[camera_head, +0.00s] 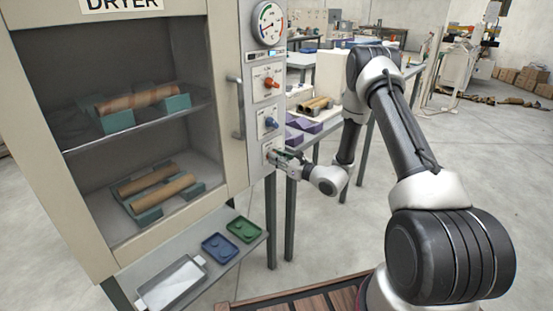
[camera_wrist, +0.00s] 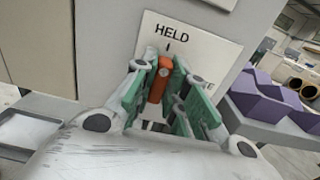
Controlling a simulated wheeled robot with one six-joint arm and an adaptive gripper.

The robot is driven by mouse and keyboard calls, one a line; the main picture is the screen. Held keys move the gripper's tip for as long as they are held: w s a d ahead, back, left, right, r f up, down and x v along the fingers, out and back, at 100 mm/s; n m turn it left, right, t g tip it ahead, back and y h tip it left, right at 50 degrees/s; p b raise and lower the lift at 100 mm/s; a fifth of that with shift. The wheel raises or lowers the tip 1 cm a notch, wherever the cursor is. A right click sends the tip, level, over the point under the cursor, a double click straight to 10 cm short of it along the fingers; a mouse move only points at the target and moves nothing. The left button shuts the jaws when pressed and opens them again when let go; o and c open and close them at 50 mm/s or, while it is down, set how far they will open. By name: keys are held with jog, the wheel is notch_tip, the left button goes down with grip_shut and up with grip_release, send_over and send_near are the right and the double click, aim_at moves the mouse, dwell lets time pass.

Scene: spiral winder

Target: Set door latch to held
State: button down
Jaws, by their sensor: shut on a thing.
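The door latch is an orange lever (camera_wrist: 160,80) on a white plate in the wrist view. The plate (camera_wrist: 200,47) reads HELD at its top, with a mark under the word, and a partly covered word ends in E at the lower right. The lever stands nearly upright, towards HELD. My gripper (camera_wrist: 158,90) has its green-padded fingers on both sides of the lever, shut on it. In the head view my gripper (camera_head: 280,158) is at the lowest plate on the dryer's control panel, and covers the latch there.
The dryer (camera_head: 230,100) has a vertical door handle (camera_head: 236,108). Above the latch are a blue knob (camera_head: 270,123), a red knob (camera_head: 271,83) and a round gauge (camera_head: 268,24). Purple blocks (camera_wrist: 265,95) lie on a table to the right. A shelf with trays (camera_head: 220,247) is below.

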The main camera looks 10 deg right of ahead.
jog(key=c, duration=1.4)
grip_release()
jog(key=shift+c, duration=0.2)
jog(key=v, duration=1.2)
jog(key=shift+f, duration=0.1)
